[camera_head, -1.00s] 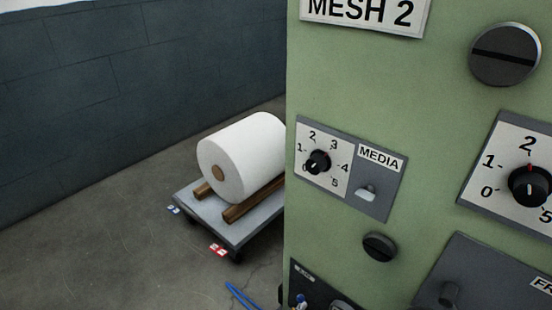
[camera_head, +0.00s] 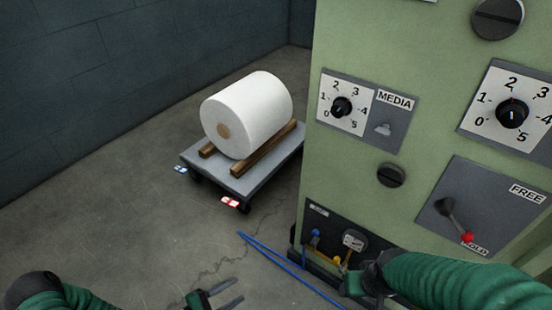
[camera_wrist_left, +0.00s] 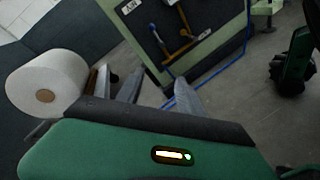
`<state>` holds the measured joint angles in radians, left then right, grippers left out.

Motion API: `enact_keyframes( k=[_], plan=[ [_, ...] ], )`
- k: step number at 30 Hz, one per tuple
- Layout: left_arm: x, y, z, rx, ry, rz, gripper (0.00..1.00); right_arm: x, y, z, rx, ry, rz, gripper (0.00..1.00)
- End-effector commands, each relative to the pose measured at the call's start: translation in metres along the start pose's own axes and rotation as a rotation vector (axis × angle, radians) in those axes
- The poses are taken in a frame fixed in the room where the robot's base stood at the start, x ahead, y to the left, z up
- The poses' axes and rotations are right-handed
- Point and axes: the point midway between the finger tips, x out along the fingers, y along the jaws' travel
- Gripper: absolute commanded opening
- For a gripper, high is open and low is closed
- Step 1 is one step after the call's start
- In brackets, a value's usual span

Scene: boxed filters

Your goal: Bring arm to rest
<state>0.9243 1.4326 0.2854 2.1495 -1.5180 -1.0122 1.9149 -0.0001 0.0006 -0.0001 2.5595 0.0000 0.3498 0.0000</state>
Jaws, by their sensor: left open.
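My left gripper (camera_head: 238,289) is low in the head view, open and empty over the grey floor. Its two grey fingers also show spread apart in the left wrist view (camera_wrist_left: 158,80), with nothing between them. My left arm's green sleeve (camera_head: 50,292) enters at the bottom left. My right arm's green sleeve (camera_head: 460,282) enters from the right, in front of the lower part of the green machine panel (camera_head: 345,185). My right gripper (camera_head: 358,283) is dark and partly hidden by its own wrist; I cannot tell its opening or whether it touches anything.
A white roll (camera_head: 265,112) lies on wooden rails on a grey cart (camera_head: 243,183), left of the panel. The panel carries dials, a FREE/HOLD lever with a red knob (camera_head: 468,238) and a dark connector plate (camera_head: 330,228). A blue hose (camera_head: 275,259) lies on the floor.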

Motion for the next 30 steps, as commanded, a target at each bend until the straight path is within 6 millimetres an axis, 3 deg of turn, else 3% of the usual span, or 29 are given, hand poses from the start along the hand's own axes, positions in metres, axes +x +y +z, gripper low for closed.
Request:
enact_keyframes(
  k=[1,8,11,14,18,20,24,27,30],
  plan=[
    [-0.005,0.013,0.008,0.048,0.028,-0.037,0.45,-0.018,0.0,-0.004,0.0,0.0,0.0,0.56],
    [-0.032,0.057,0.013,0.341,0.197,-0.262,0.45,-0.074,0.0,-0.017,0.0,0.0,0.0,0.56],
    [-0.052,0.09,0.023,0.507,0.281,-0.397,0.45,-0.108,0.0,-0.025,0.0,0.0,0.0,0.56],
    [-0.082,0.143,0.046,0.713,0.37,-0.573,0.45,-0.156,0.0,-0.036,0.0,0.0,0.0,0.56],
    [-0.135,0.237,0.111,1.009,0.47,-0.863,0.45,-0.233,0.0,-0.055,0.0,0.001,0.0,0.56],
    [-0.156,0.273,0.146,1.105,0.487,-0.974,0.45,-0.262,0.0,-0.062,0.0,0.001,0.0,0.56],
    [-0.196,0.341,0.244,1.265,0.453,-1.171,0.45,-0.328,0.0,-0.077,0.0,0.0,0.0,0.56],
    [-0.213,0.366,0.311,1.337,0.372,-1.248,0.45,-0.365,0.0,-0.086,0.0,0.0,0.0,0.56],
    [-0.222,0.374,0.357,1.382,0.288,-1.277,0.45,-0.384,0.0,-0.091,0.0,0.0,0.0,0.56]
  ],
)
